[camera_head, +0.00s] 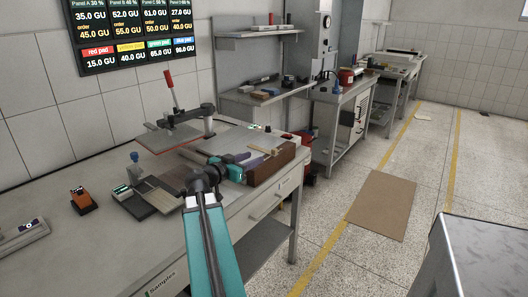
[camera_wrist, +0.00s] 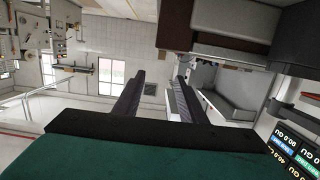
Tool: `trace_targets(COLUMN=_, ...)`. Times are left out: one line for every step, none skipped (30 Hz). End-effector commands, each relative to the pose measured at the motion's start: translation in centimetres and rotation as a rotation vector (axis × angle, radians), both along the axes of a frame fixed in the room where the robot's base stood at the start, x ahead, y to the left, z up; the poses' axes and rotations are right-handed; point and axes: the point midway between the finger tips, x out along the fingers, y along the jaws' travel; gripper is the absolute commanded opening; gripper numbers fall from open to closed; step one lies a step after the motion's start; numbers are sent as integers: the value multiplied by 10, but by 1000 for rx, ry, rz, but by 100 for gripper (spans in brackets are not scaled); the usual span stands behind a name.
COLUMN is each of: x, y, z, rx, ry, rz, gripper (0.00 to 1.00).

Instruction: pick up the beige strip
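A small beige strip (camera_head: 257,151) lies at the brown block (camera_head: 272,164) near the right edge of the bench, in the head view. My gripper (camera_head: 250,162) is low over the bench, right beside the block and close to the strip. In the wrist view my gripper (camera_wrist: 160,78) shows two dark fingers spread apart, with only the distant room between them. The brown block (camera_wrist: 216,32) fills the top of that view. I cannot make out the strip clearly there, nor tell whether a finger touches it.
The grey bench (camera_head: 85,245) carries a press with a red handle (camera_head: 169,89), an orange device (camera_head: 82,200) and a grey device (camera_head: 22,236). A shelf (camera_head: 265,93) stands behind. A brown mat (camera_head: 382,205) lies on the open floor to the right.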

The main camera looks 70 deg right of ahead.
Motion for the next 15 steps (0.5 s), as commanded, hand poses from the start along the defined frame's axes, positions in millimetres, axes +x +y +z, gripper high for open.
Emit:
trace_targets(x=1, y=0, z=0, rx=0, ry=0, rz=1, gripper=38)
trace_targets(x=1, y=0, z=0, rx=0, ry=1, rz=1, gripper=38)
trace_targets(x=1, y=-1, z=0, rx=0, ry=1, rz=2, gripper=38)
trace_targets(x=1, y=-3, z=0, rx=0, ry=1, rz=2, gripper=38)
trace_targets(x=1, y=-5, z=-1, rx=1, ry=0, rz=2, gripper=38)
trace_targets(x=0, y=-8, z=-1, rx=1, ry=1, rz=1, gripper=38)
trace_targets(x=-1, y=-11, z=-1, rx=1, ry=1, rz=1, gripper=38)
trace_targets(x=-1, y=-14, z=-2, rx=1, ry=2, rz=1, gripper=38)
trace_targets(x=-2, y=-18, z=-2, rx=1, ry=1, rz=2, gripper=38)
trace_targets(x=-3, y=-22, z=-3, rx=1, ry=1, rz=2, gripper=38)
trace_targets(x=-4, y=-26, z=-3, rx=1, ry=1, rz=2, gripper=38)
trace_targets(x=-5, y=-32, z=-4, rx=1, ry=1, rz=1, gripper=38)
trace_targets(x=-6, y=-36, z=-5, rx=1, ry=0, rz=2, gripper=38)
trace_targets(x=-7, y=-40, z=-5, rx=0, ry=1, rz=2, gripper=38)
trace_targets(x=-8, y=-45, z=-6, rx=0, ry=1, rz=3, gripper=38)
